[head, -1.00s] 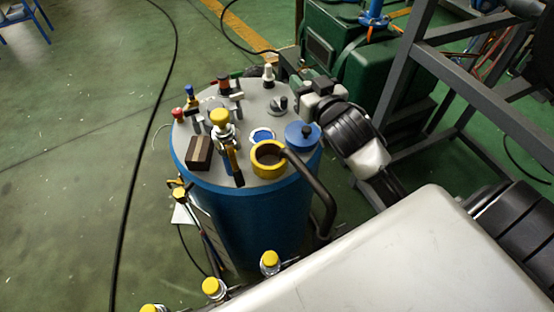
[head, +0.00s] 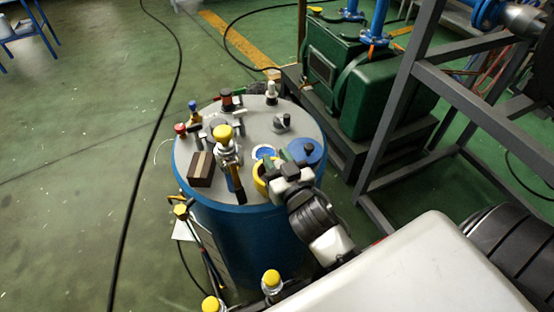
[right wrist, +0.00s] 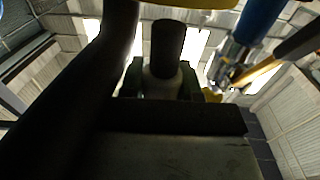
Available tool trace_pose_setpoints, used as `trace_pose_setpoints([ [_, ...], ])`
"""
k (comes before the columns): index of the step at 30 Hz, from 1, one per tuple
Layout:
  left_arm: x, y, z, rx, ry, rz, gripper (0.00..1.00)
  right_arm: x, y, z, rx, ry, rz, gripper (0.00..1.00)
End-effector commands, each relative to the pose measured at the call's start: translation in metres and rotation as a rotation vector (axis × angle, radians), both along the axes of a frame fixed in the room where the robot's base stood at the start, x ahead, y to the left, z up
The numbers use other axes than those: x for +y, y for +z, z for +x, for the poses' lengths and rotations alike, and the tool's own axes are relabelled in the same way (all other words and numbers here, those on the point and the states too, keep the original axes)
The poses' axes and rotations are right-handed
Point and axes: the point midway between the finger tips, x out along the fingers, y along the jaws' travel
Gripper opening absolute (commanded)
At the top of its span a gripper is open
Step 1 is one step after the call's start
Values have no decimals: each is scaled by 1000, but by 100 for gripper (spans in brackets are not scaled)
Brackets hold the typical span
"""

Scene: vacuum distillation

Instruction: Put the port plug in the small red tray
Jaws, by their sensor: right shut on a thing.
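My right gripper (head: 274,168) is over the drum's lid, in front of the yellow ring-shaped fitting (head: 260,182) and hiding part of it. In the right wrist view the gripper (right wrist: 162,82) is shut on a stubby dark cylinder with a pale collar, which I take to be the port plug (right wrist: 167,45). In the head view the plug is hidden by the gripper, and I cannot tell whether it touches the lid. I cannot make out a small red tray in any view. My left gripper is not in view.
The blue drum (head: 235,240) has a crowded grey lid: a blue disc (head: 306,152), a brown block (head: 201,170), a yellow-capped valve (head: 223,133) and several small fittings. A grey metal frame (head: 450,80) and a green machine (head: 340,60) stand to the right. Floor at left is mostly clear.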

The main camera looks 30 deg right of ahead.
Motion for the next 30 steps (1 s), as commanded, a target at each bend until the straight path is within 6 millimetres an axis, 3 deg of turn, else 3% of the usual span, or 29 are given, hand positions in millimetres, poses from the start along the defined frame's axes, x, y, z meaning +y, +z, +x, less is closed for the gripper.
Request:
trace_pose_setpoints([
  [17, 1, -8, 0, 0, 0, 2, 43, 0, -12, 0, 0, 0, -1, 9],
  [18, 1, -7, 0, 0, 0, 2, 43, 0, -11, 0, 0, 0, -2, 37],
  [22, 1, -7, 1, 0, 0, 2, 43, 0, -10, 0, 0, 0, -1, 57],
  [30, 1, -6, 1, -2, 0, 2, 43, 0, -9, 0, -1, 0, -1, 58],
])
